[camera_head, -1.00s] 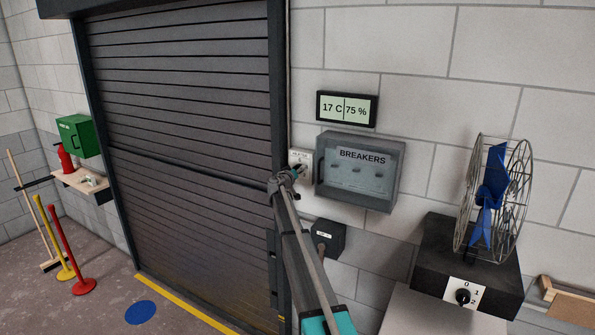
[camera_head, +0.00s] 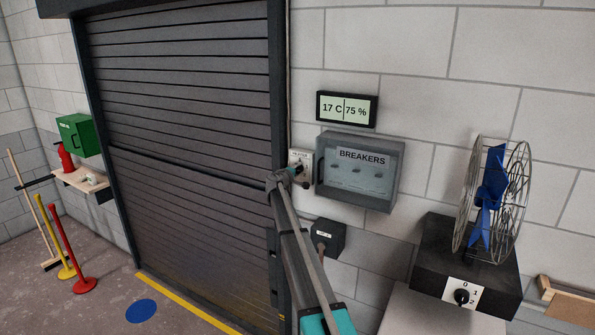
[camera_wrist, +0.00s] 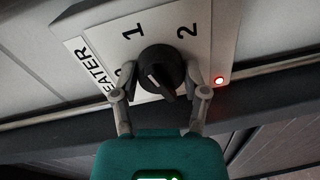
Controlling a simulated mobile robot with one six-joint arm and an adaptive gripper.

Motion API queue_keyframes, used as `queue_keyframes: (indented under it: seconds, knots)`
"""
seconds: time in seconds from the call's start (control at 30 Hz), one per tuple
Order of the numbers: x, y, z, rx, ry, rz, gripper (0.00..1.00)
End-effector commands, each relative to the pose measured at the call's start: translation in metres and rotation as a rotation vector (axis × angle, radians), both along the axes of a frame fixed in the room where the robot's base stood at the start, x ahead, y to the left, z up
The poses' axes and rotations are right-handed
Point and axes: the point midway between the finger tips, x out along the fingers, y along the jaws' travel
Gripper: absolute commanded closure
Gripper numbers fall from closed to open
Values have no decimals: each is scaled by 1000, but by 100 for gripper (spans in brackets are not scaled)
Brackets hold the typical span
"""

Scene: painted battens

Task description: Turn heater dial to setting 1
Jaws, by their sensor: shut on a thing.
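The heater dial (camera_wrist: 162,70) is a round black knob on a white plate (camera_wrist: 205,35). The plate shows the digits 1 and 2, and a further digit is partly covered by my left finger. The "HEATER" lettering is partly hidden. My gripper (camera_wrist: 160,78) is shut on the dial, one finger on each side of it. A pale mark shows on the knob left of its middle; I cannot tell surely which digit it points to. In the head view the heater plate (camera_head: 295,158) is on the wall left of the breaker box, with my gripper (camera_head: 299,169) at it.
A red light (camera_wrist: 219,80) glows on the heater plate. The breaker box (camera_head: 358,171) is close on the right, under a display (camera_head: 346,108) reading 17 C and 75 %. A dark shutter (camera_head: 185,110) is on the left. A fan (camera_head: 490,200) stands further right.

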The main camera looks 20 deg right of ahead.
Motion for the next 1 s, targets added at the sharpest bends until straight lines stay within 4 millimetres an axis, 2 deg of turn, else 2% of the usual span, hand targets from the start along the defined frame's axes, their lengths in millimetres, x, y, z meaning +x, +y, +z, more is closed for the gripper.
queue_keyframes:
  seconds: [0.6,0.63,0.8,1.0]
  knots:
    - [3,1,1,-44,53,6,90]
    - [3,2,1,-44,53,6,40]
    - [2,1,1,-43,52,4,9]
    - [1,1,0,-41,52,3,7]
